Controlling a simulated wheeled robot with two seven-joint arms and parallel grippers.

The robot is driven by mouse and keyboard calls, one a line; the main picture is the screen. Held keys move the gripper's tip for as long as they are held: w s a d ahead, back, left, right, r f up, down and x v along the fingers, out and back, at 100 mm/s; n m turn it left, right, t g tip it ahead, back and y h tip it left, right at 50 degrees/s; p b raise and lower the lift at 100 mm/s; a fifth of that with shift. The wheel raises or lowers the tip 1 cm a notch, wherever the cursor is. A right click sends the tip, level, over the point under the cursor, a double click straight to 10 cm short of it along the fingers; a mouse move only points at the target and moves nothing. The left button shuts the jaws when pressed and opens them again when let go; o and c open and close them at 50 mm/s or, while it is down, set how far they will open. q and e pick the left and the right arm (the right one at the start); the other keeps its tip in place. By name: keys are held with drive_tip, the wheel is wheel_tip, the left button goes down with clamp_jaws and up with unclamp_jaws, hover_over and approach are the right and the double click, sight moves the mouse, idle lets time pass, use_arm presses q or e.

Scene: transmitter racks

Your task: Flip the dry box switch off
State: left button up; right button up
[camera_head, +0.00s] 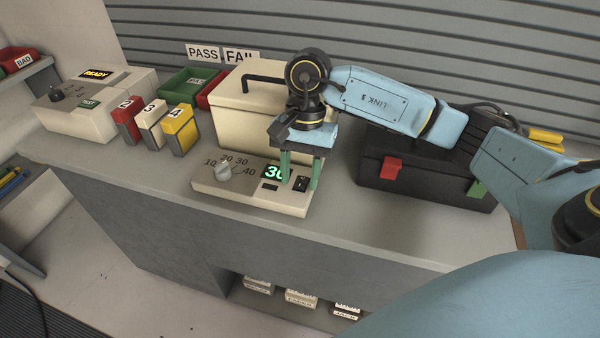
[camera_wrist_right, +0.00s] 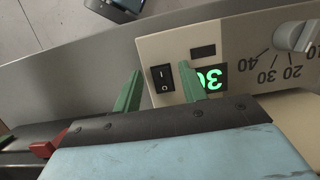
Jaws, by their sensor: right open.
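The dry box (camera_head: 240,100) is a cream box with a black handle, standing on the grey counter. Its low control panel (camera_head: 250,198) in front carries a dial (camera_head: 223,171), a lit green display (camera_head: 273,172) reading 30, and a black rocker switch (camera_head: 301,184). The switch also shows in the right wrist view (camera_wrist_right: 162,78), with its I and O marks. My right gripper (camera_head: 301,180) is open and empty, its green fingers pointing down over the panel. In the right wrist view its fingertips (camera_wrist_right: 160,80) lie either side of the switch; contact cannot be told. My left gripper is not in view.
A black case (camera_head: 420,180) with red and green latches stands right of the panel. Red, white and yellow blocks (camera_head: 152,128), a tester marked READY (camera_head: 85,110) and a green bin (camera_head: 187,84) stand left. The counter front is clear.

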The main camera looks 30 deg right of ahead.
sight(304, 176)
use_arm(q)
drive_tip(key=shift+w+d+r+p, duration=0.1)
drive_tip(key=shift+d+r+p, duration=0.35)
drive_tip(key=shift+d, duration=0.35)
use_arm(e)
drive_tip(key=v, duration=1.3)
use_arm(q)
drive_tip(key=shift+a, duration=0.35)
